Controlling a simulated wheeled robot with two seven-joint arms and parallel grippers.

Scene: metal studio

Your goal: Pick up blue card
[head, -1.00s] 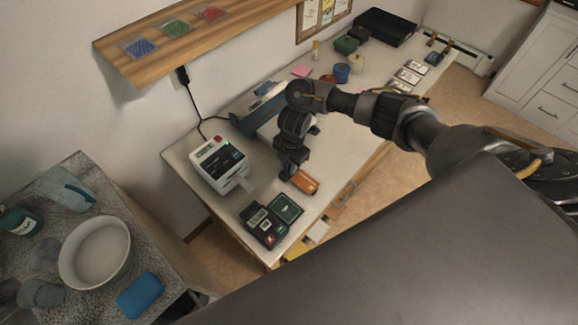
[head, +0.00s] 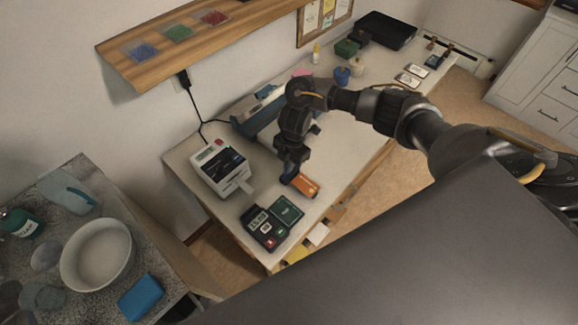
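My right gripper (head: 289,174) points down over the long table, just left of an orange block-like thing (head: 306,186). The arm hides part of the tabletop. A small dark-blue patch shows at the fingertips, but I cannot tell whether it is the blue card or part of the gripper. The fingers are too small and dark to tell open from shut. No other clear blue card shows on the table. My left gripper is not in view.
A wooden shelf (head: 205,40) with blue, green and red trays hangs above. White cards (head: 411,74) lie toward the far right.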

